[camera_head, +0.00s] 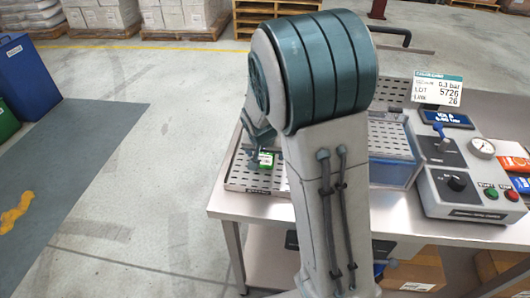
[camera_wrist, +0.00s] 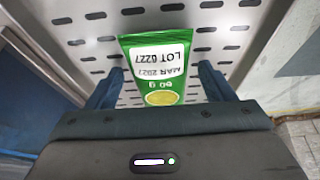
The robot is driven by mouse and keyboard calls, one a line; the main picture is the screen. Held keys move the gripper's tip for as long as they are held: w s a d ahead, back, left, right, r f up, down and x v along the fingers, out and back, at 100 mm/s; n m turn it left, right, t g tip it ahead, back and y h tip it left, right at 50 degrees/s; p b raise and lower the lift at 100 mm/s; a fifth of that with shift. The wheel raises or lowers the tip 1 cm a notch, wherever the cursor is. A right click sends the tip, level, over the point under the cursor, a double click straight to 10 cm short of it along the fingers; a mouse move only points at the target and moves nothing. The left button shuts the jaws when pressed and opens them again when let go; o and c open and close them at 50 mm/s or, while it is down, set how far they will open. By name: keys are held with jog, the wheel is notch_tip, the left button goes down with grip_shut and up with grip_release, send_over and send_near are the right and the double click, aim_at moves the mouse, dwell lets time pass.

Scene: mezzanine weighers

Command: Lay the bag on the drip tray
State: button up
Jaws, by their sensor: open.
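The bag (camera_head: 266,162) is a small green packet with a white label. In the wrist view the bag (camera_wrist: 160,72) shows its printed lot and date, upside down, over a slotted metal surface. The drip tray (camera_head: 236,183) is a shallow slotted metal tray at the table's left end; its slots fill the background of the wrist view (camera_wrist: 95,30). My gripper (camera_wrist: 158,82) is open, with one dark finger on each side of the bag and gaps visible between. In the head view my arm hides part of the tray and most of my gripper.
Right of my arm stand a blue-sided bin (camera_head: 392,172) and a grey control box (camera_head: 462,185) with a gauge and knobs. Orange and blue packets (camera_head: 518,168) lie at the far right. Blue and green bins (camera_head: 24,80) stand at left; the floor between is clear.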

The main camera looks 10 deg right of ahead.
jog(key=v, duration=1.2)
jog(key=s+d+n+g+y, duration=0.1)
jog(key=s+n, duration=0.3)
jog(key=s, duration=1.5)
jog(key=shift+s+d+r+y, duration=0.25)
jog(key=shift+d+r+y, duration=0.1)
jog(key=shift+r+y, duration=0.05)
